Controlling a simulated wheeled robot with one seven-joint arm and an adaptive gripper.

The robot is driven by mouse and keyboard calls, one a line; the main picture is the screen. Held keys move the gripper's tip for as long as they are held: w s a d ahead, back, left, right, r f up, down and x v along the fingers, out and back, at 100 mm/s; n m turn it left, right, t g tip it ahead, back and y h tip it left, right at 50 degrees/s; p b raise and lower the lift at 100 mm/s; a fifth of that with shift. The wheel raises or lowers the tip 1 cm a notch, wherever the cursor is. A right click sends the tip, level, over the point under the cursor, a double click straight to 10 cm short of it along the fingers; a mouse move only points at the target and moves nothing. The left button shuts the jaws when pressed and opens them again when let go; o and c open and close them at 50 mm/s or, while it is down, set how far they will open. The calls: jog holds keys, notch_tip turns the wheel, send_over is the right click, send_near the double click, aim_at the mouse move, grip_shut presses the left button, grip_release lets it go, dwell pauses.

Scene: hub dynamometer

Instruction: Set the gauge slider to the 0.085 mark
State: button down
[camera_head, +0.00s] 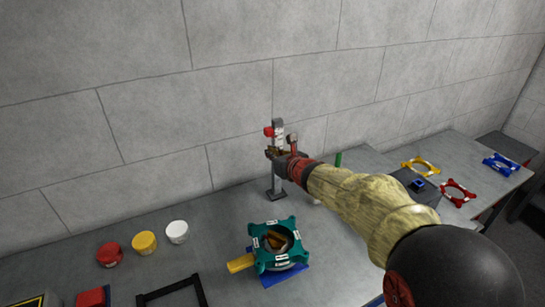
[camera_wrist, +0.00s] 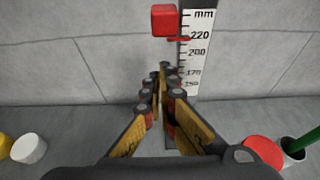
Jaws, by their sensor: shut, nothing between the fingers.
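The gauge (camera_head: 278,136) stands upright on the bench near the wall, with a white scale (camera_wrist: 197,50) marked in mm. Its slider has a red block (camera_wrist: 164,20) at the left of the scale, also visible in the head view (camera_head: 268,131). A thin red pointer (camera_wrist: 180,39) lies just below the 220 label, near the top of the visible scale. My gripper (camera_wrist: 164,69) is shut and empty. Its fingertips are below the red block in the wrist view and apart from it. The lower part of the scale is hidden behind my gripper.
Red (camera_head: 110,254), yellow (camera_head: 144,242) and white (camera_head: 177,231) round pieces stand on the bench at left. A teal fixture (camera_head: 278,226) sits in front of the gauge. A cup with a green rod (camera_wrist: 292,160) is close at right. Coloured frames lie farther right.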

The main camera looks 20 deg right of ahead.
jog(key=f+p+v, duration=0.1)
jog(key=p+v, duration=0.2)
jog(key=v, duration=0.7)
jog(key=s+d+f+m+g+h, duration=0.25)
jog(key=d+f+m+h, duration=0.35)
jog(key=m, duration=0.6)
jog(key=s+d+m+g, duration=0.4)
jog(key=s+m, duration=0.8)
jog(key=m, duration=0.2)
jog(key=s+a+r+m+g+y, duration=0.1)
jog(key=s+a+m+g, duration=0.15)
jog(key=s+m, duration=0.45)
jog(key=s+a+r+m+g+y, duration=0.1)
jog(key=s+a+m, duration=0.35)
jog(key=s, duration=0.45)
jog(key=s+a+r+t+y, duration=0.1)
jog(key=s+a+r, duration=0.2)
jog(key=a+r, duration=0.2)
jog(key=shift+s+a+r+m+t+p, duration=0.25)
jog(key=shift+a+r+m+t+p, duration=0.05)
jog(key=shift+m+p, duration=0.1)
